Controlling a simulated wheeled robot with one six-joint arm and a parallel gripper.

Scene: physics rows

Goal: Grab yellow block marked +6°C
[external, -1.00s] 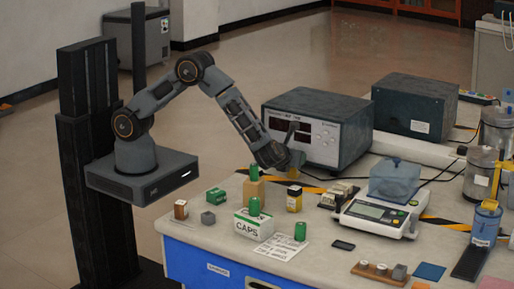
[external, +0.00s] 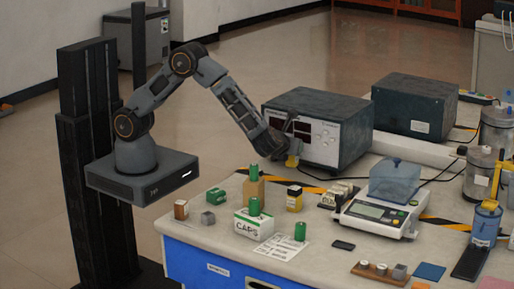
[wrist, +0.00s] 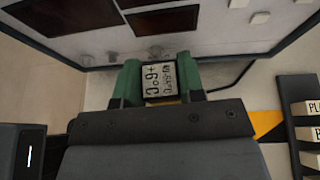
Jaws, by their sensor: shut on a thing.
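My gripper (external: 288,150) is shut on a small yellow block (external: 292,161), held in the air in front of the grey instrument's front panel. In the wrist view the block (wrist: 161,80) sits between the two green fingers of my gripper (wrist: 158,85). A little yellow shows at the block's lower edge. Its underside is hidden in the wrist view.
The grey instrument (external: 318,136) stands close behind my gripper. A scale (external: 372,219) stands to the right.

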